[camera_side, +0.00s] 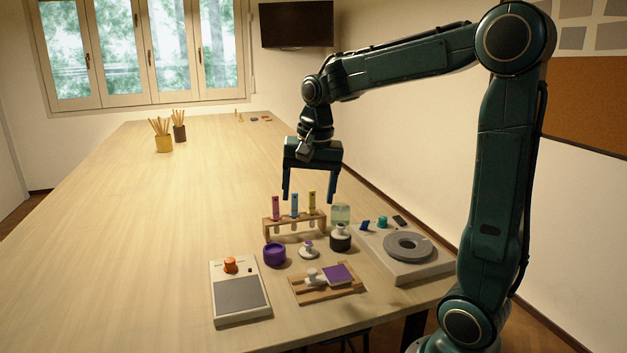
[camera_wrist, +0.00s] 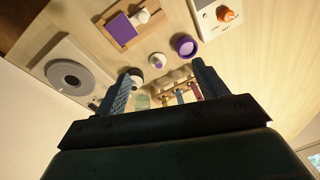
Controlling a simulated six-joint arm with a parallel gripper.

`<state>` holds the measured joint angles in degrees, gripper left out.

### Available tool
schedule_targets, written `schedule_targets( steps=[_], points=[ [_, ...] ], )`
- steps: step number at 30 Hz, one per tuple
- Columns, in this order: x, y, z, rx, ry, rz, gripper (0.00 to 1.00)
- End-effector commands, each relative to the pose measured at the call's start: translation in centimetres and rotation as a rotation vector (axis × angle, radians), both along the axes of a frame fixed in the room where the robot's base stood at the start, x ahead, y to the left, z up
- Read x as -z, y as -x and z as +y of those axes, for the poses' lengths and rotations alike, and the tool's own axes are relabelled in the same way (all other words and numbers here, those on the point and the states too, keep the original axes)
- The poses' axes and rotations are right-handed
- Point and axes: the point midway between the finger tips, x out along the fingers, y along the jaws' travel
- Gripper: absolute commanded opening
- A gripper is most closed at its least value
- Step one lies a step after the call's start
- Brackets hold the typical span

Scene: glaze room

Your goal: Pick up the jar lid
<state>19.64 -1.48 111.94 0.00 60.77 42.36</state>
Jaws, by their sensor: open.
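My gripper (camera_side: 310,199) is open and empty, pointing down, well above the table near the test-tube rack. In the wrist view the lid shows between my fingertips (camera_wrist: 164,68), farther off.
A wooden rack (camera_side: 294,226) with 3 coloured tubes stands behind the lid. A wooden board (camera_side: 325,291) with a purple square lies in front. A wheel device (camera_side: 435,268) is at right, an orange-knobbed device (camera_side: 241,297) at front left. The table's left side is clear.

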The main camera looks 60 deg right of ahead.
Motion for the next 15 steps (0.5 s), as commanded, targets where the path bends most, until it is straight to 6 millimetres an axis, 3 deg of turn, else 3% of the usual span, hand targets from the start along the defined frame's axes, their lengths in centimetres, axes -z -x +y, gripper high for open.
schedule_targets(
  steps=[9,15],
  points=[
    [3.4,-3.6,-6.0,0.335,-0.062,0.091,0.72],
    [4.9,-4.5,-8.3,0.459,-0.082,0.122,0.72]
  ],
)
